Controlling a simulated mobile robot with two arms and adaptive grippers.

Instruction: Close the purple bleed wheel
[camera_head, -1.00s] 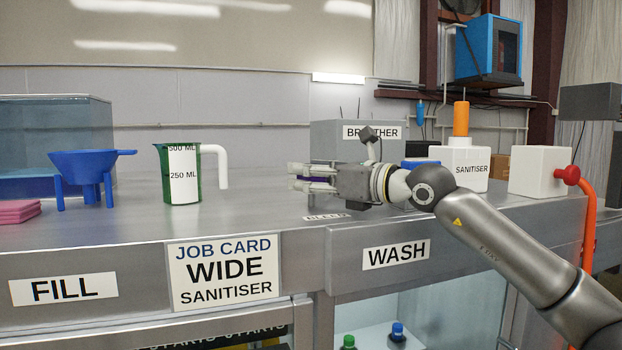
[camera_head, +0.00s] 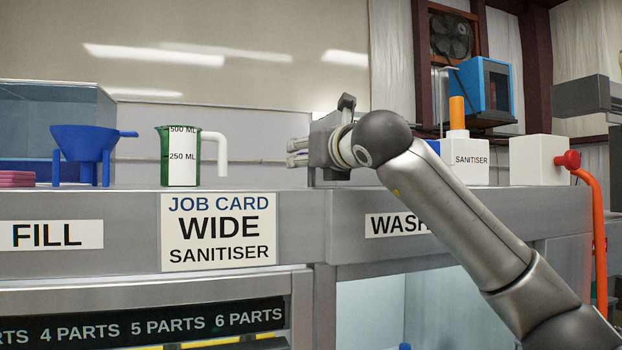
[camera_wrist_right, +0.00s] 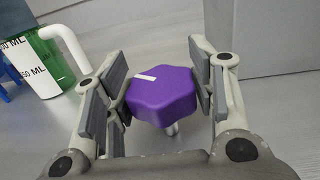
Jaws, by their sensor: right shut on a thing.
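The purple bleed wheel (camera_wrist_right: 163,96) shows in the right wrist view, a lobed knob with a white mark on its top and a pale stem below. My right gripper (camera_wrist_right: 160,95) is shut on it, with one finger on each side. In the head view my right gripper (camera_head: 297,153) points left above the counter, and the wheel cannot be made out there. My left gripper is not in view.
A green jug (camera_head: 181,155) with a white handle and a blue funnel stand (camera_head: 85,150) stand to the left on the counter. A sanitiser box (camera_head: 466,162) and a white box with a red knob and orange hose (camera_head: 590,215) are to the right.

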